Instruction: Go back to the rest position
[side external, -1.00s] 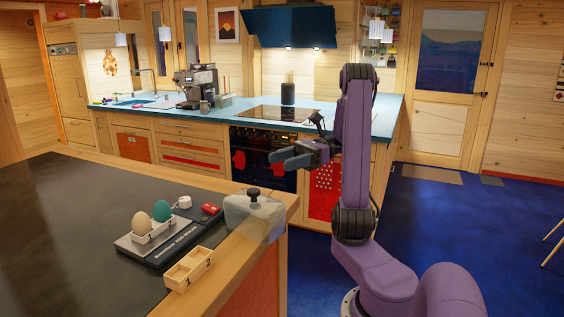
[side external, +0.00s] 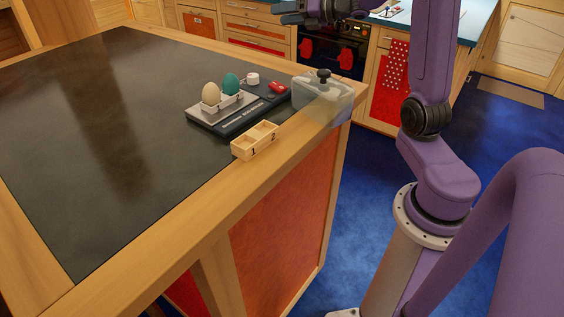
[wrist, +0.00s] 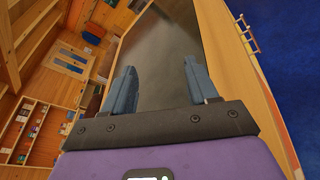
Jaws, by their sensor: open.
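My gripper (side external: 290,12) is at the top edge of the side external view, partly cut off, above and beyond the island counter and apart from everything on it. In the wrist view my gripper (wrist: 161,78) shows two blue-grey fingers spread apart with nothing between them. The dark island top (wrist: 165,45) lies behind them.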

